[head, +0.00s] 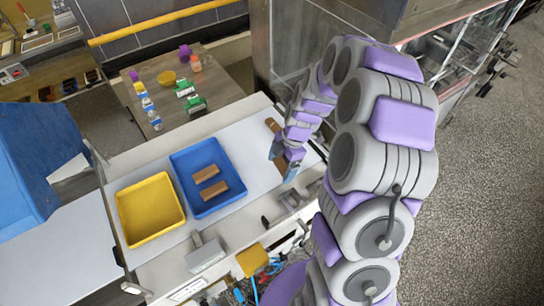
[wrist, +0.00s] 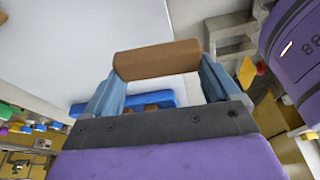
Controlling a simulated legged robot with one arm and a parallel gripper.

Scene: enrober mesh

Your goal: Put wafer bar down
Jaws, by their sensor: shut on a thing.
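My gripper (head: 283,162) is shut on a brown wafer bar (wrist: 157,60). In the wrist view the bar spans the two blue fingers. In the head view the gripper is over the right part of the white surface, right of the blue tray (head: 240,202); the held bar is partly hidden there. The height of the bar above the surface is hard to tell. Two more wafer bars lie in the blue tray, an upper one (head: 205,173) and a lower one (head: 215,191). Another small brown piece (head: 272,125) shows just above the gripper, partly beside my arm.
An empty yellow tray (head: 178,236) stands left of the blue tray. White surface (head: 245,140) is bare between the blue tray and my gripper. Metal fittings (head: 285,207) stand along the near edge. A wooden table (head: 220,100) with small items is beyond the far edge.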

